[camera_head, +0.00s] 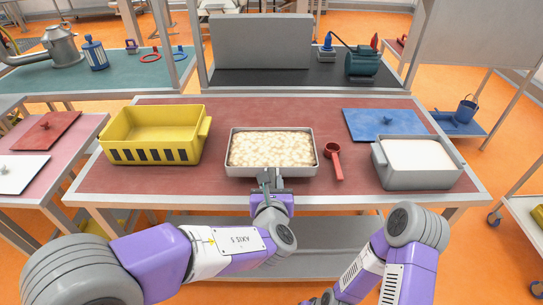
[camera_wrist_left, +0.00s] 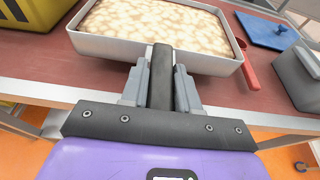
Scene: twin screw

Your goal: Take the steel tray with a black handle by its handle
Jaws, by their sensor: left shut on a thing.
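The steel tray (camera_head: 246,172) sits on the red-brown tabletop, filled with a pale, mottled, cream-coloured content. Its near wall also shows in the left wrist view (camera_wrist_left: 110,46). The black handle (camera_wrist_left: 161,80) points from the tray toward me over the table's front edge. My left gripper (camera_head: 268,184) is at the handle, and in the left wrist view its two grey fingers (camera_wrist_left: 160,90) are closed on either side of it. My right arm shows at the lower right in the head view, but its gripper is out of view.
A yellow crate (camera_head: 154,126) stands left of the tray. A red scoop (camera_head: 333,160) lies close to the tray's right side. A grey bin (camera_head: 421,178) with white content and a blue lid (camera_head: 385,124) are further right.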

